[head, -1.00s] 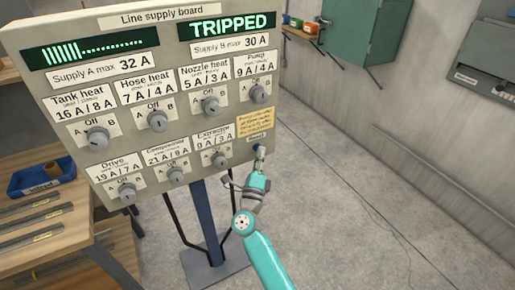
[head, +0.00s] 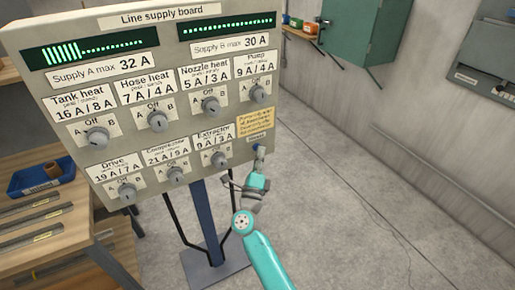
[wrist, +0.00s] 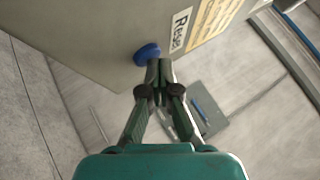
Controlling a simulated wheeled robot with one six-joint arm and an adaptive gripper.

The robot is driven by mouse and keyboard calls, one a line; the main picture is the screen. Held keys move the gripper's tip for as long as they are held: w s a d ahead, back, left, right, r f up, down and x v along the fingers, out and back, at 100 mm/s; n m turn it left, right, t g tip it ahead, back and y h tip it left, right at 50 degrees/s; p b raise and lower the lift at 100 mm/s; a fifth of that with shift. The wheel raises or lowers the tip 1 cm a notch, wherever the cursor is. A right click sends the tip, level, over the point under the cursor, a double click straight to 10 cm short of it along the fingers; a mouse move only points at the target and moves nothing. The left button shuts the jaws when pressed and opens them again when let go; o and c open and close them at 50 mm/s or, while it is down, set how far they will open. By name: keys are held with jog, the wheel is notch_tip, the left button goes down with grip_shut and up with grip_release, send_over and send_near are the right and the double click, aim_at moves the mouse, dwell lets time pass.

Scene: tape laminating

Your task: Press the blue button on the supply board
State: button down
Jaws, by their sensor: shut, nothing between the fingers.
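The line supply board (head: 217,125) stands upright on a blue post, with knobs and two displays. The blue button sits low at its right side, under the yellow note; in the wrist view the blue button (wrist: 147,53) shows beside a label reading "Reset" (wrist: 180,30). My gripper (head: 258,152) is at the button in the head view. In the wrist view my gripper (wrist: 160,66) is shut and empty, its fingertips at the button's edge, seemingly touching it. The right display (head: 228,28) shows a green row of marks, like the left display (head: 85,48).
A wooden bench (head: 110,235) with a blue bin (head: 40,178) stands at the left. A teal cabinet (head: 365,30) and a shelf with small bins (head: 300,28) are at the back.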

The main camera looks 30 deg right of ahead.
jog(key=shift+s, duration=0.7)
jog(key=shift+s, duration=2.5)
jog(key=s+a+f+n+t+y, duration=0.1)
jog(key=s+a+f+n+y, duration=0.15)
jog(key=s+n, duration=0.4)
jog(key=s+a+f+n+t+y, duration=0.1)
jog(key=s+a+f+n+y, duration=0.2)
jog(key=s, duration=0.6)
jog(key=s+a+f+n+t+y, duration=0.1)
jog(key=s+a+f+n+y, duration=0.2)
jog(key=s+n, duration=0.35)
jog(key=s+a+n+g+y, duration=0.2)
jog(key=s+n, duration=0.4)
jog(key=s, duration=0.6)
jog(key=s+a+r+n+g+y, duration=0.1)
jog(key=s+a+n+g+y, duration=0.1)
jog(key=s+n, duration=0.5)
jog(key=s+g+y, duration=0.1)
jog(key=s+y, duration=0.1)
jog(key=s, duration=0.4)
jog(key=shift+a+r+n+g, duration=0.3)
jog(key=shift+a+g, duration=0.05)
jog(key=shift+g, duration=0.05)
